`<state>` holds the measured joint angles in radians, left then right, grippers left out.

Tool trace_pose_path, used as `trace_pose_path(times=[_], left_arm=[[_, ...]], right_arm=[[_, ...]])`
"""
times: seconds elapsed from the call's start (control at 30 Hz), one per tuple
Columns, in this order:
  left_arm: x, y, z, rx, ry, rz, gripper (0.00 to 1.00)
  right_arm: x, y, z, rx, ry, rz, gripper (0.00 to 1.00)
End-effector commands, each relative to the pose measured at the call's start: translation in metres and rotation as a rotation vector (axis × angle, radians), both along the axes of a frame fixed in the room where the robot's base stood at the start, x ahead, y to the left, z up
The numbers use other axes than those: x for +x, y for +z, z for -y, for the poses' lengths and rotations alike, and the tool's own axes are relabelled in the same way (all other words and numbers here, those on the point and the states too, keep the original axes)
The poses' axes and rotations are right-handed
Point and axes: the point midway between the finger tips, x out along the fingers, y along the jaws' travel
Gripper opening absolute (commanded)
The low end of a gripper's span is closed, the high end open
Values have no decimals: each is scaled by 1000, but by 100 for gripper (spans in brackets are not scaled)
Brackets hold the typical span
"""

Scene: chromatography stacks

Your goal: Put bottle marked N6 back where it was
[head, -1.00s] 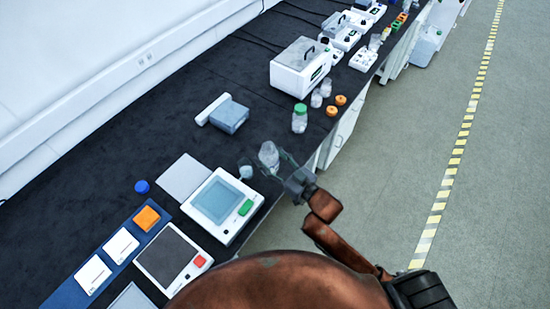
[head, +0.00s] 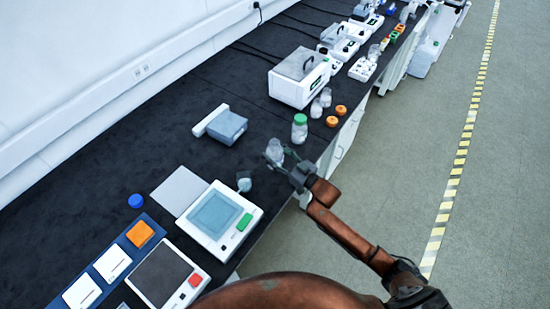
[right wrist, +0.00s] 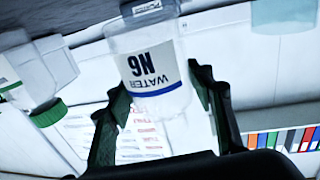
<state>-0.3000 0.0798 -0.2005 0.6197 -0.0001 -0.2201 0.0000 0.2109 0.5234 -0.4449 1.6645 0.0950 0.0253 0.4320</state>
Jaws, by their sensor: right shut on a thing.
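The bottle marked N6 (head: 275,150) is clear, without a visible cap in the head view. Its label reads WATER N6 in the right wrist view (right wrist: 150,68). My right gripper (head: 284,160) is shut on it, with dark fingers on either side. The bottle is at the bench's right side, near the green-capped bottle (head: 299,131) and apart from it. I cannot tell whether its base touches the bench. The green-capped bottle also shows at the left of the right wrist view (right wrist: 32,85). My left gripper is not in view.
A small beaker (head: 244,184) stands by the white balance (head: 246,240). Clear jars (head: 316,108) and orange caps (head: 332,121) lie beyond the green-capped bottle. A grey-blue box (head: 228,128) stands left of it. A blue cap (head: 136,201) lies on the dark bench.

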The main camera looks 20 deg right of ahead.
Motion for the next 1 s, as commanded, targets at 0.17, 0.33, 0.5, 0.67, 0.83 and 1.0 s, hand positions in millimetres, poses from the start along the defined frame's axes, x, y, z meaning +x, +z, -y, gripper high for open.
trace_pose_path(times=[0.17,0.33,0.5,0.67,0.83,1.0], left_arm=[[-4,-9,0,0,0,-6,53],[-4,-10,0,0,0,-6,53],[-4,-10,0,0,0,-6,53],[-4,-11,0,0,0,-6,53],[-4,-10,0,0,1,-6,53],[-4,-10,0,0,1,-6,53]], right_arm=[[2,-27,1,1,0,-2,16],[2,-32,1,0,0,1,16],[2,-32,1,0,1,1,16],[2,-35,1,0,1,0,53],[2,-35,0,0,1,0,64],[2,-35,0,0,1,0,66]])
